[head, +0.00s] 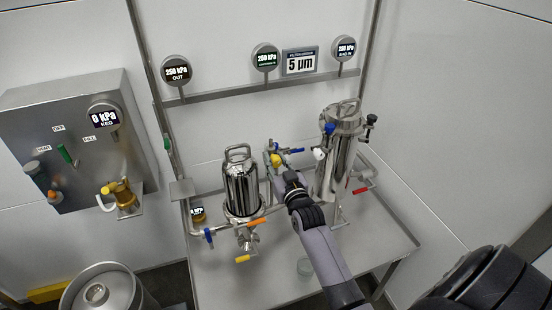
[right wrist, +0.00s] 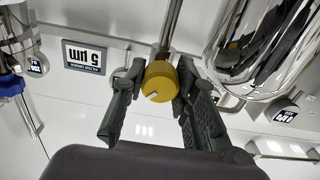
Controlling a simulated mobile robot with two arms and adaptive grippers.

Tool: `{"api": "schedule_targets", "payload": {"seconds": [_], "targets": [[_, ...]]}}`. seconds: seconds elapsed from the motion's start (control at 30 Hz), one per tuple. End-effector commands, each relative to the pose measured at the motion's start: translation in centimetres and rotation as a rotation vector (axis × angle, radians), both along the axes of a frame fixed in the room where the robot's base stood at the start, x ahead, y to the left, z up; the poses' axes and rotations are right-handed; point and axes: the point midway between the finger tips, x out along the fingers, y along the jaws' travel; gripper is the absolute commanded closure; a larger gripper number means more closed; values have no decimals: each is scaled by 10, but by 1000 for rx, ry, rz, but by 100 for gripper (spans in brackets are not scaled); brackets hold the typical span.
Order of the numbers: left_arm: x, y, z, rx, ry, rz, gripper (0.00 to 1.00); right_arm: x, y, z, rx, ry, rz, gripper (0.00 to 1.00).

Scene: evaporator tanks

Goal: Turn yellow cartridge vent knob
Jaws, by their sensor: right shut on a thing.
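The yellow cartridge vent knob (right wrist: 160,86) sits on a slim metal stem in the right wrist view, with a pale mark on its face. My right gripper (right wrist: 160,76) is shut on it, one finger on each side. In the head view the yellow knob (head: 277,160) shows small between the two metal housings, at the end of my right gripper (head: 280,173). The fingertips are small there. My left gripper is not in view.
A shiny cartridge housing (head: 241,187) stands left of my right arm, and a taller steel housing (head: 340,150) stands close on its right. Blue-handled valves (head: 290,149) sit just behind the knob. The front of the steel table (head: 270,285) is mostly clear.

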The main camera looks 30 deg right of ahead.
Motion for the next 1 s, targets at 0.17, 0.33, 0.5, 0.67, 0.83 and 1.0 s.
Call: {"api": "schedule_targets", "payload": {"seconds": [0.17,0.33,0.5,0.67,0.83,1.0], "targets": [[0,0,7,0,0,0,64,0,0,1,123,-28,0,100],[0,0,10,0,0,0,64,0,0,1,205,-49,0,100],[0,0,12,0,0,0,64,0,0,0,254,-61,0,100],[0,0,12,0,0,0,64,0,0,0,275,-66,0,100],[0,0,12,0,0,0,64,0,0,0,279,-67,0,100],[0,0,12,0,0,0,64,0,0,0,278,-67,0,100]]}}
